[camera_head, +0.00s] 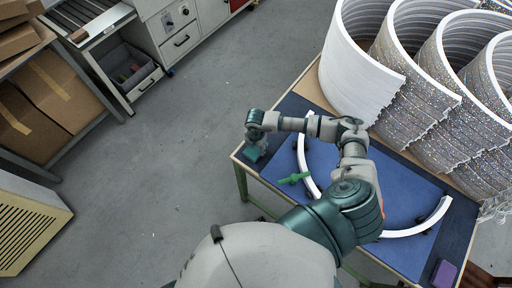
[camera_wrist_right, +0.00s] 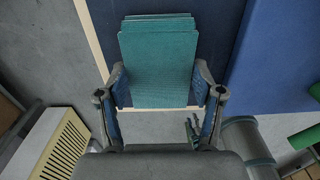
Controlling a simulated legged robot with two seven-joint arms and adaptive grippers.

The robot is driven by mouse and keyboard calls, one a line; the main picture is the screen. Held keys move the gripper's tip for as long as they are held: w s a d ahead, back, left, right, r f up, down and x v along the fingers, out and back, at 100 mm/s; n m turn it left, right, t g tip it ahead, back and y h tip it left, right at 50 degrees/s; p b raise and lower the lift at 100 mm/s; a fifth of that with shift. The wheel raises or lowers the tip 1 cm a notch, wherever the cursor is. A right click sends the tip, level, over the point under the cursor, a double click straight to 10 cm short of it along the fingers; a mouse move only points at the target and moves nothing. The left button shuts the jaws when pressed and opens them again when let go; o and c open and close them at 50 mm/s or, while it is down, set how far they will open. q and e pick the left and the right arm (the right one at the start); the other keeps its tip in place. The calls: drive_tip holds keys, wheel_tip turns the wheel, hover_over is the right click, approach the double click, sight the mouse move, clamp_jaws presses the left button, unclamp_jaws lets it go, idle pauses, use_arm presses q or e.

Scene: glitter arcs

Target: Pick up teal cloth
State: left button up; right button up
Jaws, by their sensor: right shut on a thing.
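The teal cloth (camera_wrist_right: 158,62) is a flat, layered rectangle between the two fingers of my right gripper (camera_wrist_right: 160,88) in the right wrist view. The fingers press on its left and right sides, near its lower end. In the head view the teal cloth (camera_head: 253,154) shows small under my right gripper (camera_head: 256,140), at the left corner of the worktable. I cannot tell whether it still touches the table top. My left gripper is not in view.
The worktable has a blue mat (camera_head: 330,165) with a white curved strip (camera_head: 304,160) and a green clamp (camera_head: 293,178) on it. A purple block (camera_head: 444,273) lies at its right end. Tall white glittery arcs (camera_head: 365,70) stand at the back. Open floor (camera_head: 170,150) lies to the left.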

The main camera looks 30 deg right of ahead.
sight(256, 148)
drive_tip(key=shift+r, duration=0.55)
wheel_tip(256, 148, up, 2)
drive_tip(key=shift+r, duration=0.15)
drive_tip(key=s+a+b, duration=0.1)
drive_tip(key=s+a, duration=0.3)
drive_tip(key=s, duration=0.3)
drive_tip(key=s+a+r+b, duration=0.1)
drive_tip(key=s+a, duration=0.3)
drive_tip(key=s, duration=0.3)
drive_tip(key=shift+r, duration=0.3)
